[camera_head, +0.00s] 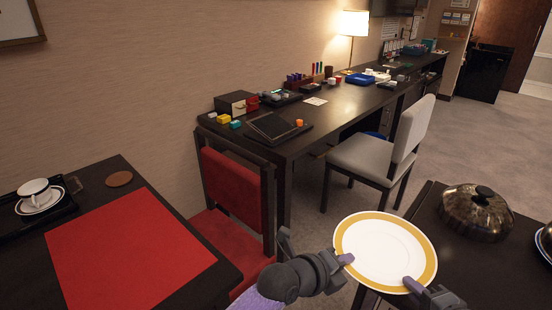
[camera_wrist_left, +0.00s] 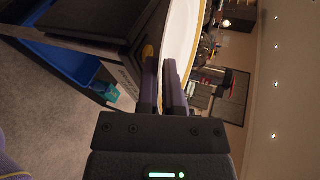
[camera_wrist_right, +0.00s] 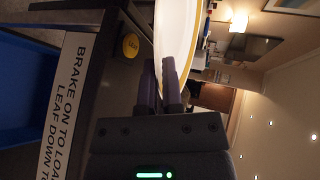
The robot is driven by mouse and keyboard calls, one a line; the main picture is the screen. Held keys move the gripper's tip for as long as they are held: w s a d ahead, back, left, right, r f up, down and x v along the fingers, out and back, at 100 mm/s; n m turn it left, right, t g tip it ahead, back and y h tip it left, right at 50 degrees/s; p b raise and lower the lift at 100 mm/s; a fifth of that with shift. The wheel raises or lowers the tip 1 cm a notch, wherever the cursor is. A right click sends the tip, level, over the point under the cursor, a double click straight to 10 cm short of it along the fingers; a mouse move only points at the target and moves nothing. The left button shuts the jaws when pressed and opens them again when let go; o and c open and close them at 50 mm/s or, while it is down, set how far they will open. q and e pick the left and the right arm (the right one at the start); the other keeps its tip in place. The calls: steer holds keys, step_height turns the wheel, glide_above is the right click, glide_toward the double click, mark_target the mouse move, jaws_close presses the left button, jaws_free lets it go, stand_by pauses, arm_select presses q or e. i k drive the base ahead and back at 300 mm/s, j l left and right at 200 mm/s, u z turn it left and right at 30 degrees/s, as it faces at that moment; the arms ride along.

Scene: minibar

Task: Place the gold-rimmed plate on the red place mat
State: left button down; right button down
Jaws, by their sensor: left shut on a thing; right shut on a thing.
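The white plate with a gold rim (camera_head: 385,252) is in the air between the two tables in the head view, its upper face showing. My left gripper (camera_head: 346,259) is shut on its near left edge. My right gripper (camera_head: 412,285) is shut on its near right edge. The plate's edge also shows between the fingers in the left wrist view (camera_wrist_left: 178,45) and in the right wrist view (camera_wrist_right: 174,35). The red place mat (camera_head: 128,250) lies flat and bare on the dark table at the left, well apart from the plate.
On the left table (camera_head: 95,178), a black tray (camera_head: 68,207) with a cup and saucer (camera_head: 38,195) and a round brown coaster (camera_head: 119,179) border the mat. A red chair (camera_head: 236,185) stands beside this table. A metal dome lid (camera_head: 477,212) sits on the right-hand surface (camera_head: 432,222).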

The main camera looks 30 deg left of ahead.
mark_target(137, 267)
steer(key=i+j+u, duration=0.15)
steer(key=u, duration=1.9)
